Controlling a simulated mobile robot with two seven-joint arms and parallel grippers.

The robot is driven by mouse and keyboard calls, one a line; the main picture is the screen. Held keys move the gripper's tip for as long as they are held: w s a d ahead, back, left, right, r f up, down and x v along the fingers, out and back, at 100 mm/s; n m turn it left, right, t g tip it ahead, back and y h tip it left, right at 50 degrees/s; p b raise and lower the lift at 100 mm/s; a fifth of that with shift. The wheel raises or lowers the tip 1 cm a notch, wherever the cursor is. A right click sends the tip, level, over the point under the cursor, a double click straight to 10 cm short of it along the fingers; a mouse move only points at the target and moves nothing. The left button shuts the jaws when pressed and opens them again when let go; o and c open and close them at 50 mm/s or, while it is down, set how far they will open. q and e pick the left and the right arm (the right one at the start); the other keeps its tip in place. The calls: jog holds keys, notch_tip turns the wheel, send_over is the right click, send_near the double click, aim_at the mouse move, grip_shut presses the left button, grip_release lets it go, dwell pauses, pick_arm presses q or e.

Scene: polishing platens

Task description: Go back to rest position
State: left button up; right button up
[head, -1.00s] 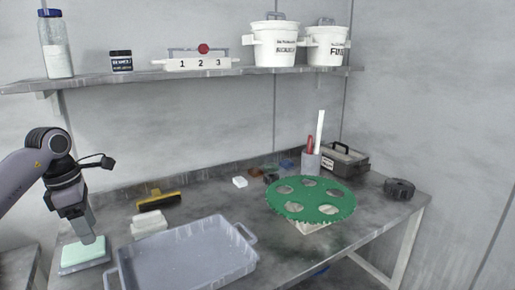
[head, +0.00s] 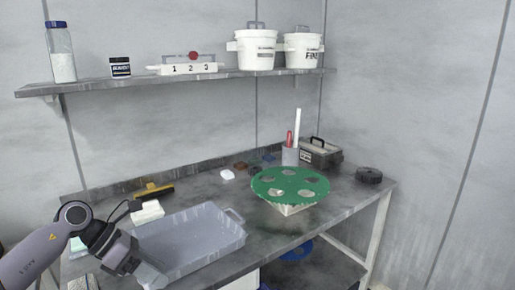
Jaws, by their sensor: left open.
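My left gripper (head: 151,277) is at the lower left of the head view, low at the front left corner of the grey tray (head: 205,243). It is open and I see nothing between its fingers. My left arm comes in from the lower left and covers part of the table's left end. My right gripper is not in view.
The metal table (head: 335,199) carries a green disc with several round inserts (head: 290,176), a white block (head: 147,212), a yellow-handled brush (head: 154,191), a toolbox (head: 320,153) and a black round part (head: 368,175). A shelf (head: 110,83) with buckets (head: 256,50) runs above.

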pick_arm(q)
jog(key=s+d+r+n+t+h+p, duration=0.2)
jog(key=s+d+n+t+h+p, duration=0.15)
jog(key=d+n+t+h, duration=0.65)
jog(key=s+a+f+n+y+p, duration=0.1)
jog(key=s+f+n+y, duration=0.4)
jog(key=n, duration=0.6)
jog(key=s+a+f+n+g+y+p, duration=0.1)
jog(key=s+a+f+n+y, duration=0.1)
jog(key=s+f+n+y, duration=0.4)
jog(key=s+a+f+n+y+p, duration=0.1)
jog(key=s+f+n+y, duration=0.4)
jog(key=n, duration=1.1)
jog(key=shift+s+a+f+n, duration=0.25)
jog(key=shift+s+f, duration=0.35)
jog(key=shift+s, duration=0.55)
